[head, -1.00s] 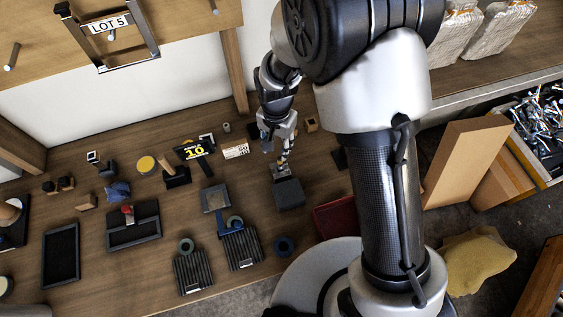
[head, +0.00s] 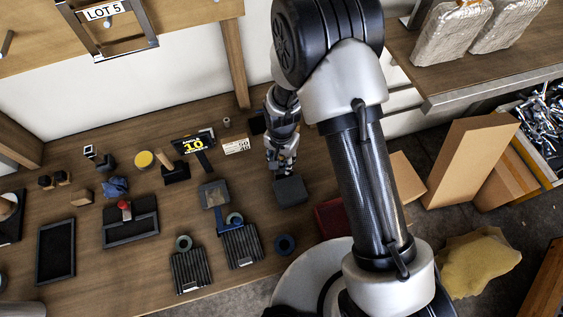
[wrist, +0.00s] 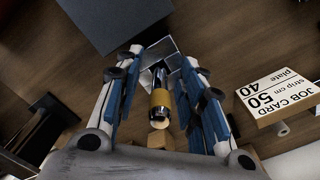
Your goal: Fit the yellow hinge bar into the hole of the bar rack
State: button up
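A short round bar with a yellow band and shiny dark metal ends, which looks like the yellow hinge bar (wrist: 160,98), shows in the wrist view between my fingers. My gripper (wrist: 157,62), with blue finger pads, is open around it, with gaps visible on both sides. A shiny metal plate (wrist: 158,50) lies beyond the bar near the fingertips. In the head view my gripper (head: 284,168) is low over the bench just behind a dark grey block (head: 291,190), and it hides the bar. I cannot tell for certain which piece is the bar rack; its hole is not visible.
The dark grey block also fills the top of the wrist view (wrist: 112,18). A job card (head: 236,146) and a black sign (head: 194,147) stand to the left. Ribbed dark blocks (head: 241,246), trays and small tools cover the left bench. A red tray (head: 331,217) is at right.

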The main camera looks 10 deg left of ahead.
jog(key=shift+r, duration=0.1)
jog(key=shift+c, duration=0.2)
grip_shut()
